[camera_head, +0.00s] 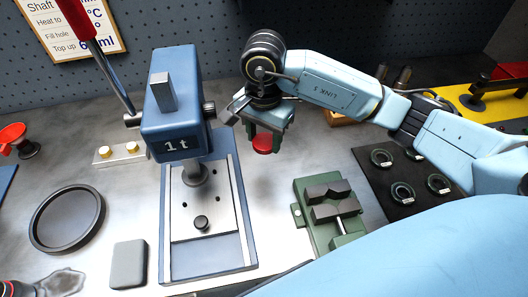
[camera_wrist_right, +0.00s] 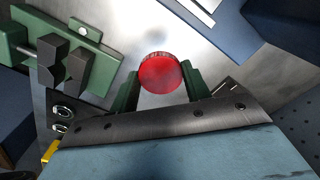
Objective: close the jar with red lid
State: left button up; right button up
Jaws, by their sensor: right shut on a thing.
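My right gripper (camera_head: 265,135) is shut on a round red lid (camera_head: 263,145), behind the green vise and right of the blue press. In the right wrist view the red lid (camera_wrist_right: 160,74) sits between the two green fingers (camera_wrist_right: 160,84), its flat face toward the camera and its rim ribbed. Whether a jar is under the lid is hidden; no separate open jar can be made out. My left gripper is not in view.
A blue press (camera_head: 178,125) stands left of my right gripper. A green vise (camera_head: 330,210) is in front, and a dark mat (camera_head: 405,207) with several rings lies to the right. A round black tray (camera_head: 67,243) and grey block (camera_head: 129,263) lie left.

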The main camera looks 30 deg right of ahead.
aim_at(264, 137)
notch_tip(264, 137, up, 7)
jog(key=shift+r, duration=0.2)
jog(key=shift+f, duration=0.1)
dwell(0.4)
jog(key=n, duration=0.2)
jog(key=f+n, duration=0.1)
jog(key=n, duration=0.3)
jog(key=shift+w+d+f, duration=0.1)
jog(key=shift+w+f, duration=0.2)
jog(key=shift+f, duration=0.05)
jog(key=n, duration=0.2)
jog(key=f+n, duration=0.1)
jog(key=n, duration=0.2)
jog(key=shift+w+d+f+n, duration=0.2)
jog(key=shift+w+f+n, duration=0.05)
jog(key=shift+f+n, duration=0.15)
jog(key=shift+r, duration=0.1)
